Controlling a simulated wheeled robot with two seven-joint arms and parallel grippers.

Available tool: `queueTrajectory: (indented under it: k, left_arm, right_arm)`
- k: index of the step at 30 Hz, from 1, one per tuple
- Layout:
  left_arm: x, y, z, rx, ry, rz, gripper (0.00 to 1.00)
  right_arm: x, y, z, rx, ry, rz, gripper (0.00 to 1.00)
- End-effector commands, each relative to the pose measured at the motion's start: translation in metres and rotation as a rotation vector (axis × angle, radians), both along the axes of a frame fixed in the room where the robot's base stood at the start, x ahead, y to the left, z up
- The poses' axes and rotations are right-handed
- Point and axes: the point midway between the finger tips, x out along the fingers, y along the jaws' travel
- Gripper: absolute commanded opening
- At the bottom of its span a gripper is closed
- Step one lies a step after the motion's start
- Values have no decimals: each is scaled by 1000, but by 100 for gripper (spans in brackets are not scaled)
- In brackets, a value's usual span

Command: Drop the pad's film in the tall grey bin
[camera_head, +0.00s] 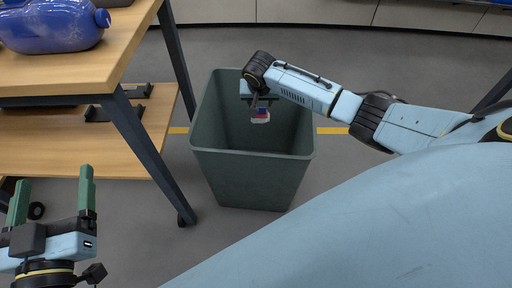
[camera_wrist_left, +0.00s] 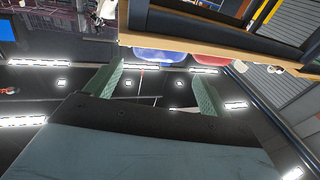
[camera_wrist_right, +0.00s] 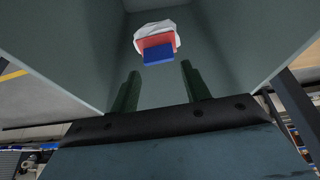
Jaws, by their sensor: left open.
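The tall grey bin (camera_head: 252,180) stands on the floor in the middle of the head view, its mouth open upward. My right gripper (camera_head: 262,104) points down into its mouth. In the right wrist view its fingers (camera_wrist_right: 160,72) are apart, with nothing between them. A small white crumpled piece with red and blue parts, seemingly the film (camera_wrist_right: 157,38), is beyond the fingertips, inside the bin walls. It also shows just below the gripper in the head view (camera_head: 260,116). I cannot tell whether it is falling or resting. My left gripper (camera_head: 53,180) is open and empty at lower left.
A wooden table (camera_head: 125,40) with a lower shelf (camera_head: 60,150) stands left of the bin, its leg close to the bin. A blue jug (camera_head: 50,25) is on its top. The grey floor behind the bin is clear, crossed by a yellow line.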

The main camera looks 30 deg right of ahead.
Motion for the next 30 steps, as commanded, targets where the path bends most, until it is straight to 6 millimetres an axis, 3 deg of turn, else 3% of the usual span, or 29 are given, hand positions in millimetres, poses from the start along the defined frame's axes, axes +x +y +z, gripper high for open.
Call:
queueTrajectory:
  k: [3,16,30]
  left_arm:
    - [0,0,0,0,1,0,82]
    - [0,2,-8,17,55,4,82]
    - [-18,22,-81,146,506,38,82]
  right_arm:
    - [0,0,0,0,0,0,62]
    - [-1,1,4,0,-1,0,62]
    - [-11,7,35,0,0,0,62]
